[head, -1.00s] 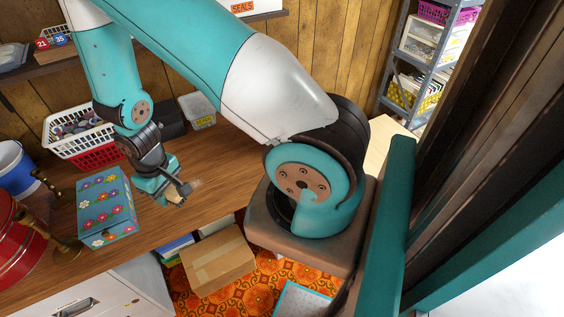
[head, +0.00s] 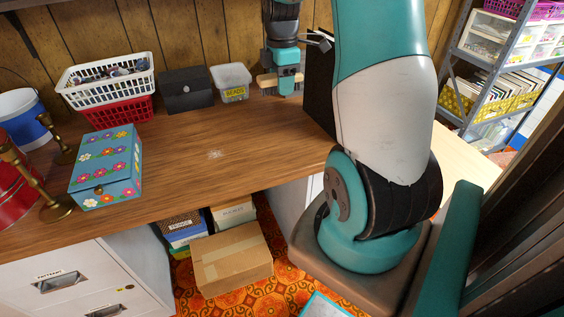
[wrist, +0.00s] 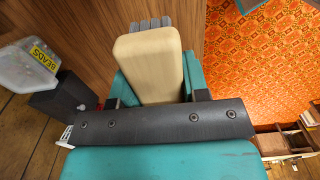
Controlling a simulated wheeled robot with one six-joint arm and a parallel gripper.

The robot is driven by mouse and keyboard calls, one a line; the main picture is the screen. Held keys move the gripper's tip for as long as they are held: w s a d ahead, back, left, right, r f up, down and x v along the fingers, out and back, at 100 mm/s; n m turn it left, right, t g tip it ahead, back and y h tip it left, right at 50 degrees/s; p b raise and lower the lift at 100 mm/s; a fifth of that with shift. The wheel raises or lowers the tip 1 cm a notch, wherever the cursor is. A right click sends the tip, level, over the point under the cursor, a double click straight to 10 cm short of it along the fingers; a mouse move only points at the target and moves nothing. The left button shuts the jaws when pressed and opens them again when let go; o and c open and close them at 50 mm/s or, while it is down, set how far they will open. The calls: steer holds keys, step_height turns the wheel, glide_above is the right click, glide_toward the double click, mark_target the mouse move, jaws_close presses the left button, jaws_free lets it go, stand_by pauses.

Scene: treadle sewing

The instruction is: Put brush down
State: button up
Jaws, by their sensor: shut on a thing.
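My gripper (head: 283,88) is at the back of the wooden desk, just right of the beads tub. It is shut on the brush (head: 265,84), whose pale wooden block sticks out to the left of the jaws. In the wrist view the brush (wrist: 148,62) fills the space between the teal fingers, a smooth beige block with grey bristles showing at its far end. I cannot tell whether the brush touches the desk top (head: 225,180). A small pale smudge (head: 215,154) lies on the desk, well in front of the gripper.
The beads tub (head: 231,82), a dark box (head: 187,89) and stacked baskets (head: 108,82) line the back left. A flowered box (head: 106,167) and brass candlesticks (head: 38,190) stand front left. A dark panel (head: 318,80) is close right of the gripper. The desk's middle is clear.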

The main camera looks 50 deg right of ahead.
mark_target(283, 150)
step_height(283, 150, down, 20)
steer(key=shift+d+r, duration=0.1)
stand_by(0.4)
steer(key=shift+b, duration=0.3)
steer(key=o, duration=1.1)
